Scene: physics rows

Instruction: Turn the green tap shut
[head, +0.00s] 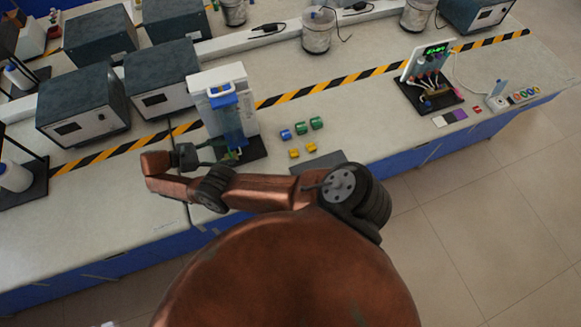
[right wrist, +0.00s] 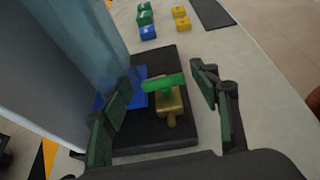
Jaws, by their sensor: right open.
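The green tap handle (right wrist: 163,84) lies crosswise over a brass valve body (right wrist: 170,104) in the right wrist view. The valve is on a black base (right wrist: 180,60), beside a clear bluish column (right wrist: 85,45) with a blue foot. In the head view the column (head: 230,118) stands at the bench front, and the tap is mostly hidden by my gripper. My right gripper (head: 222,153) is open there. In the wrist view its fingers (right wrist: 163,82) are apart, one on each side of the tap, with a visible gap to the handle on the right. My left gripper is not in view.
Blue, green and yellow blocks (head: 302,130) lie right of the column, near a dark grey plate (head: 320,162). A white panel (head: 222,85) stands behind the column. Grey instrument boxes (head: 82,103) fill the left. The bench between the blocks and the circuit stand (head: 428,92) is clear.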

